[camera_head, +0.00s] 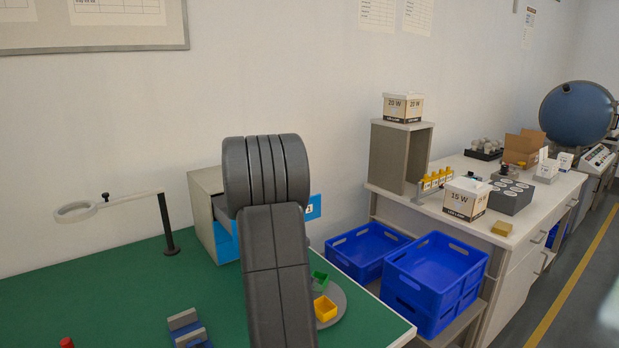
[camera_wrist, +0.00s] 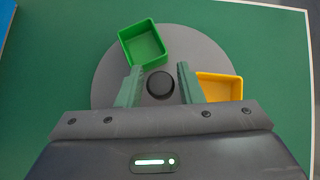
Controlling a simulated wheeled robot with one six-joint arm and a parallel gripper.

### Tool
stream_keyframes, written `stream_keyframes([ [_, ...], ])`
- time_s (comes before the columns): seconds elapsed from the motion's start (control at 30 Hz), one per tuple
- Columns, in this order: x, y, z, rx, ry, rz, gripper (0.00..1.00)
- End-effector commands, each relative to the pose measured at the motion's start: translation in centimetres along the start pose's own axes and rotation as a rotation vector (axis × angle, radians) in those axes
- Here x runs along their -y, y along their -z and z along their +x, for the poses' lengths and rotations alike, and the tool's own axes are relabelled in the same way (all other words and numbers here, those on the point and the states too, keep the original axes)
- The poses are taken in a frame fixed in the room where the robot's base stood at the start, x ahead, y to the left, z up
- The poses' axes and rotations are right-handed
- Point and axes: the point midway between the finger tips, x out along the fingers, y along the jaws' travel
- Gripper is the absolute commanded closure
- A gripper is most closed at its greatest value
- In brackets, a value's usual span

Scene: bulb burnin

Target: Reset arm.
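My gripper (camera_wrist: 160,86) shows in the wrist view with its two green fingers apart and nothing held between them. It is above a round grey turntable (camera_wrist: 108,80) on the green bench top. A black knob (camera_wrist: 160,85) at the turntable's middle shows between the fingers. A green bin (camera_wrist: 142,46) and a yellow bin (camera_wrist: 218,88) stand on the turntable, and both look empty. In the head view my arm rises in front of the bench and hides the gripper. The green bin (camera_head: 320,280) and yellow bin (camera_head: 325,309) show just right of the arm.
A magnifier lamp (camera_head: 171,235) and a cabinet (camera_head: 203,205) stand at the back of the green bench (camera_head: 110,290). A blue fixture (camera_head: 188,330) is at the front. Blue crates (camera_head: 435,275) sit between this bench and the white bench with boxes. The bench's left part is mostly clear.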

Motion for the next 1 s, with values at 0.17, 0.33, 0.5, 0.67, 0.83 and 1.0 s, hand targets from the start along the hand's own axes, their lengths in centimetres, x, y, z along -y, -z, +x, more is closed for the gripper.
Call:
stream_keyframes([
  [0.17, -0.09, -0.27, -0.32, -0.001, 0.072, 0.069, 0.67],
  [0.33, -0.07, -0.19, -0.23, 0.000, 0.126, 0.124, 0.67],
  [0.5, -0.04, -0.09, -0.10, 0.001, 0.154, 0.153, 0.67],
  [0.67, -0.01, -0.01, -0.01, 0.001, 0.162, 0.162, 0.67],
  [0.83, -0.01, 0.02, 0.01, 0.001, 0.162, 0.162, 0.67],
  [1.0, 0.06, -0.17, -0.14, 0.004, 0.161, 0.168, 0.67],
])
